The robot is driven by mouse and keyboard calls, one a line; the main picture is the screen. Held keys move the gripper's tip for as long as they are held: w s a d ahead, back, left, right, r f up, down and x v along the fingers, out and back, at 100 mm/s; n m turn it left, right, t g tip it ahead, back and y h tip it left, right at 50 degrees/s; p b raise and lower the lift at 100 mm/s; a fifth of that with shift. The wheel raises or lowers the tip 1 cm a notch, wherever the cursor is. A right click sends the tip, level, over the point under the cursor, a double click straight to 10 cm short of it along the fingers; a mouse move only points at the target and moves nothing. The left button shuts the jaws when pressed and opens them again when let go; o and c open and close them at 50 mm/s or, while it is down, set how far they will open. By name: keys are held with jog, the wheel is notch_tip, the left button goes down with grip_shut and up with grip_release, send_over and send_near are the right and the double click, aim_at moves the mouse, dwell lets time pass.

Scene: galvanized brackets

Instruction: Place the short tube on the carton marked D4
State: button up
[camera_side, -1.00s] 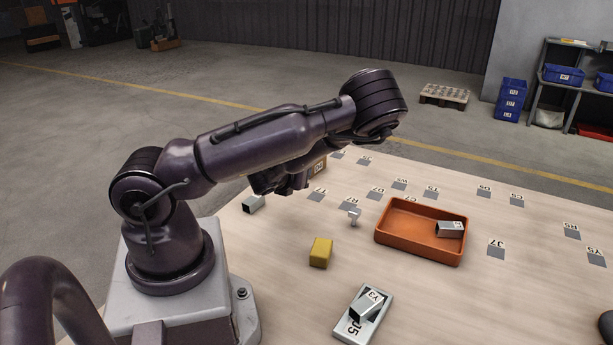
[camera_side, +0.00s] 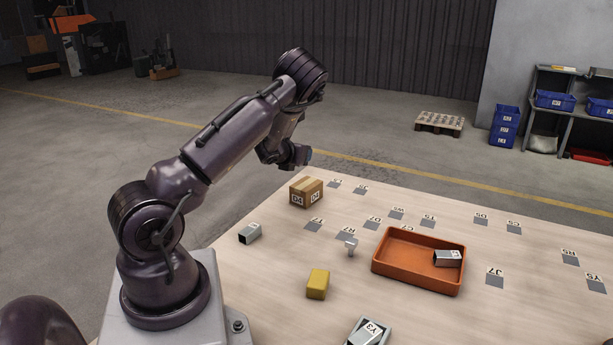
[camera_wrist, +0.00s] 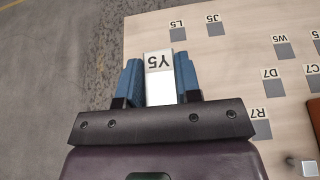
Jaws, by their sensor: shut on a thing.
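My gripper (camera_side: 304,157) is raised over the far left part of the table. In the wrist view its blue fingers (camera_wrist: 160,82) are shut on a pale grey metal piece marked Y5 (camera_wrist: 160,88). Its far end is hidden, so I cannot tell its length. The cardboard carton marked D4 (camera_side: 306,193) stands on the table, below my gripper in the side view, with its top bare. It does not show in the wrist view. A square metal tube (camera_side: 250,233) lies near the table's left edge.
An orange tray (camera_side: 417,276) holds another metal tube (camera_side: 447,258). A tube marked Y3 (camera_side: 369,333) lies on a plate at the bottom. Flat labelled grey squares spread across the right.

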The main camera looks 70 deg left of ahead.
send_over(306, 183)
notch_tip(306, 183, down, 6)
jog(key=shift+f, duration=1.5)
jog(key=shift+f, duration=0.15)
jog(key=o, duration=0.9)
jog(key=shift+o, duration=0.2)
